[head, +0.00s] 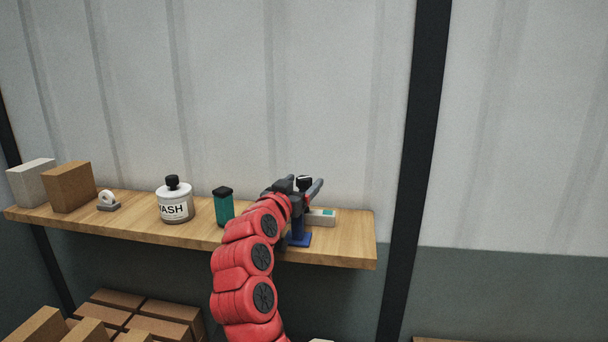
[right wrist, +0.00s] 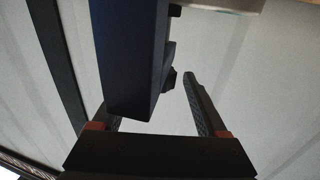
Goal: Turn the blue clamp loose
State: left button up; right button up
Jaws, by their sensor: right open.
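The blue clamp (head: 299,239) is on the right part of the wooden shelf (head: 345,251), partly hidden by my right arm. My right gripper (head: 304,187) is open at the clamp's upper part, with one finger on each side of the knob. In the right wrist view the clamp's dark blue body (right wrist: 132,55) is large and close, covering much of the left finger. The right finger (right wrist: 198,103) stands apart from it. Whether either finger touches the clamp I cannot tell. My left gripper is out of view.
A grey block with a teal patch (head: 322,217) is just right of the clamp. A green container (head: 223,207), a white wash bottle (head: 174,201), a tape dispenser (head: 108,201) and two boxes (head: 70,187) stand further left. The wall is close behind.

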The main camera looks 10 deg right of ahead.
jog(key=shift+w+d, duration=0.4)
jog(key=shift+w, duration=0.2)
grip_shut()
